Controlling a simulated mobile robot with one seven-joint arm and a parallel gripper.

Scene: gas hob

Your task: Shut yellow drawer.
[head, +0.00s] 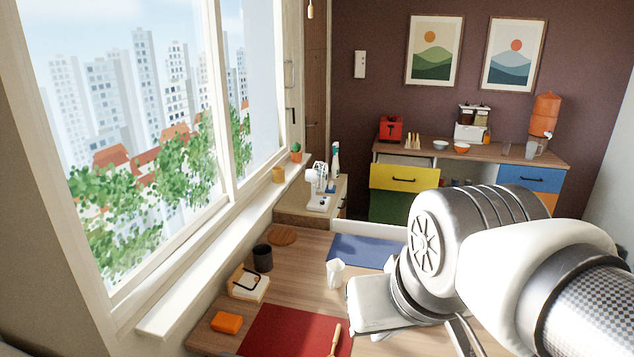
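The yellow drawer (402,178) is in the cabinet under the far counter, right of centre in the head view. Its front has a dark handle and stands forward of the cabinet, with a strip of the inside showing above it, so it looks pulled out. My arm crosses the right foreground, far from the drawer. Only a dark part of what seems to be my gripper (463,335) shows at the bottom edge. Its fingertips are hidden or out of frame, so I cannot tell whether it is open or holds anything.
A green front (389,207) lies below the yellow drawer, and a blue drawer (530,179) is to the right. A wooden table (300,270) with a red mat (290,332), white mug (335,272) and blue mat (358,251) stands between me and the cabinet.

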